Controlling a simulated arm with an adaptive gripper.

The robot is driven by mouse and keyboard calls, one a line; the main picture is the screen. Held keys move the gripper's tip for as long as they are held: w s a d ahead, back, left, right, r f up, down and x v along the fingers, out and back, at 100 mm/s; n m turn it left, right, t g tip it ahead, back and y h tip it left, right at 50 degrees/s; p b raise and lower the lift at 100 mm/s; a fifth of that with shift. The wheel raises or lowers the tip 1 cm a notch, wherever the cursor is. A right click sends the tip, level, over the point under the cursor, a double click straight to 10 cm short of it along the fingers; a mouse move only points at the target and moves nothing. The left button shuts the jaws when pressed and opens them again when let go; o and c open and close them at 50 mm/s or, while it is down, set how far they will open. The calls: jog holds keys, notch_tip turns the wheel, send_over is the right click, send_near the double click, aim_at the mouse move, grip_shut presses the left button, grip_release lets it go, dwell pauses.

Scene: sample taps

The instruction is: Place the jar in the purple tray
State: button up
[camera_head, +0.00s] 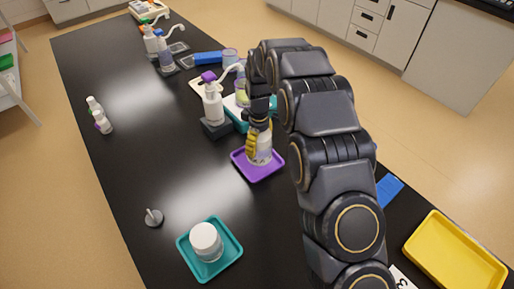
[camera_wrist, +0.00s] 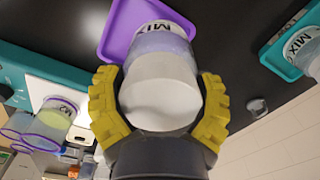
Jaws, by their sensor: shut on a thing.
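The purple tray (camera_head: 262,175) lies on the black bench near the middle in the head view. It also shows behind the jar in the wrist view (camera_wrist: 117,30). My gripper (camera_head: 259,140) is over the tray, its yellow fingers shut on a jar (camera_head: 263,157). In the wrist view my gripper (camera_wrist: 158,105) has a finger on each side of this jar (camera_wrist: 160,85), which has a white lid and a "MIX" label. The jar is at the tray; whether its base touches the tray floor I cannot tell.
A teal tray (camera_head: 233,262) with a white-lidded jar (camera_head: 206,240) stands at the front. A pump bottle (camera_head: 212,103) on a dark base is behind the purple tray. A yellow tray (camera_head: 458,262) is at right. The bench left of the purple tray is mostly clear.

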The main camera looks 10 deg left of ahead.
jog(key=w+f, duration=0.1)
jog(key=f, duration=0.1)
jog(key=w+a+f, duration=0.1)
jog(key=w, duration=0.1)
jog(key=shift+f, duration=1.95)
jog(key=shift+f, duration=0.1)
jog(key=o, duration=1.1)
jog(key=shift+w, duration=0.1)
